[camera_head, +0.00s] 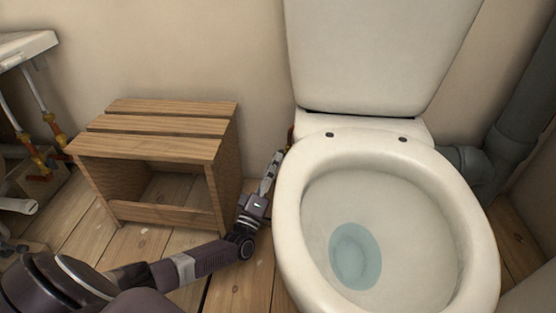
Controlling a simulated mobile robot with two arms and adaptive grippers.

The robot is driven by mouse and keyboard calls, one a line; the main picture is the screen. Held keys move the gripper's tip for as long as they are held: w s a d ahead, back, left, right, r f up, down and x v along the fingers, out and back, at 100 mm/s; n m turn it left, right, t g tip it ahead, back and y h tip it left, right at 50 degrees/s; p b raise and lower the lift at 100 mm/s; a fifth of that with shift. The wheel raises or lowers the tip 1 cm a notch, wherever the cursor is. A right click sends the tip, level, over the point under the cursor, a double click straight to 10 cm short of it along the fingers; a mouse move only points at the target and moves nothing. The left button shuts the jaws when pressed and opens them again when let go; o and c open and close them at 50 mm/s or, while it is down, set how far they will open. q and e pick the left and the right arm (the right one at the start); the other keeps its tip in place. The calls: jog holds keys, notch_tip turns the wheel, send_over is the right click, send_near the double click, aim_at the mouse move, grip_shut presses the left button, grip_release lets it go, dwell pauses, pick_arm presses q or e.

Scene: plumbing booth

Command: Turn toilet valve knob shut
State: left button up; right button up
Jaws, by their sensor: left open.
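The white toilet (300,230) stands on the right, with its tank (378,55) against the wall. A small reddish-brown piece (290,136) shows at the left edge of the toilet's rear; it may be the valve knob, but most of it is hidden and its turn position cannot be told. My left gripper (275,161) is open, pointing toward the wall in the narrow gap between stool and bowl. Its fingertips are just in front of and below that reddish piece; contact cannot be told. My right gripper is not in view.
A wooden slatted stool (160,148) stands close to the left of my left gripper. A white sink edge (28,45) with pipes is at far left. A grey drain pipe (517,125) is at right. Bare floor (145,240) shows before the stool.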

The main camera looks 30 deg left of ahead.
pick_arm(q)
jog(key=shift+b+x, duration=0.55)
jog(key=shift+x, duration=1.1)
jog(key=shift+c, duration=0.4)
jog(key=c, duration=1.1)
jog(key=shift+a+m+t+h, duration=0.1)
jog(key=shift+m+t+h, duration=0.85)
jog(key=shift+m, duration=0.75)
jog(key=shift+f, duration=0.1)
jog(key=o, duration=1.2)
